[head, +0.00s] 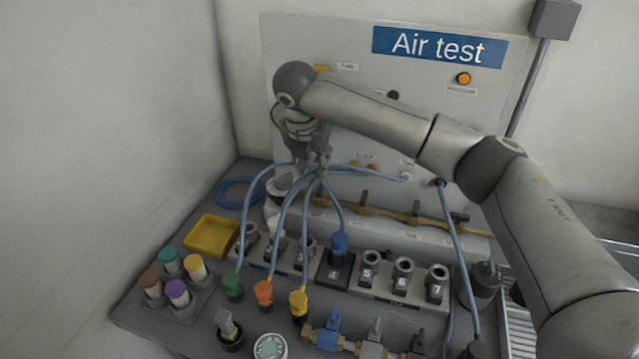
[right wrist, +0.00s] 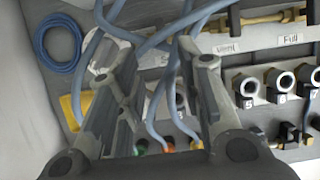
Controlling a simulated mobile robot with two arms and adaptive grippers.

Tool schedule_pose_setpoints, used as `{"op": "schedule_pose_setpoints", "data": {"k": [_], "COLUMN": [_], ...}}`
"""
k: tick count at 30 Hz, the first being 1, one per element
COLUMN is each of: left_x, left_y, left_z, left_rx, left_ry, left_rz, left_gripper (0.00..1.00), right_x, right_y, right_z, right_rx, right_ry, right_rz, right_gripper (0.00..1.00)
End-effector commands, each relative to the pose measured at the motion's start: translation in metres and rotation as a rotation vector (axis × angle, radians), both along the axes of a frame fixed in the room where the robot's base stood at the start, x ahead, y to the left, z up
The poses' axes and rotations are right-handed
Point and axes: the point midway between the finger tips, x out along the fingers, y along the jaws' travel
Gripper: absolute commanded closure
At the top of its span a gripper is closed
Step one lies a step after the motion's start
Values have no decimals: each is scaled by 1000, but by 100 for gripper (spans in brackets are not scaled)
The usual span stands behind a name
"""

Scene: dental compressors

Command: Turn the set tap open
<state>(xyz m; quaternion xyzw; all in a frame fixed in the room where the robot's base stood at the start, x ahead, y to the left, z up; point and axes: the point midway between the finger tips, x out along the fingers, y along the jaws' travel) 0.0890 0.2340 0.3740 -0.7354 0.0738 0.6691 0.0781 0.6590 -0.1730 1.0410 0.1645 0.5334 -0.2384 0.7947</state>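A brass pipe (head: 390,212) with small dark tap handles runs along the back of the bench; it also shows in the right wrist view (right wrist: 262,21). There, labels reading "Vent" (right wrist: 228,48) and "Full" (right wrist: 290,40) sit below it. A label partly hidden between my fingers seems to start with S; I cannot make out the set tap or its handle position behind the hoses and fingers. My right gripper (head: 312,160) is open above the left end of the pipe, among blue hoses; its spread fingers (right wrist: 157,65) show nothing clearly held. My left gripper is not in view.
Blue hoses (head: 288,205) arch close under the right gripper to green, orange, yellow and blue plugs. Numbered sockets (head: 403,268) stand in front of the pipe. A yellow tray (head: 211,236) and coloured caps (head: 178,292) lie left. The "Air test" panel (head: 330,90) rises behind.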

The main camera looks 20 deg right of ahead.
Motion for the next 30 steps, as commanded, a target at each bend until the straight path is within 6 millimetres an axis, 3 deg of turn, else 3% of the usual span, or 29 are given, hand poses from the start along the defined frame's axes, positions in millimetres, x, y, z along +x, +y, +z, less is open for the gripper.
{"op": "schedule_pose_setpoints", "data": {"k": [5,18,30], "left_x": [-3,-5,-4], "left_y": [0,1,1], "left_z": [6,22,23], "left_rx": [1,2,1], "left_ry": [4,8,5], "left_rz": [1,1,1], "left_gripper": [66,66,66], "right_x": [6,29,34], "right_y": [-8,-23,-25], "right_z": [-15,-85,-97], "right_rx": [-13,-10,-10], "right_ry": [3,2,-1], "right_rz": [-13,-9,-5], "right_gripper": [66,66,66]}}
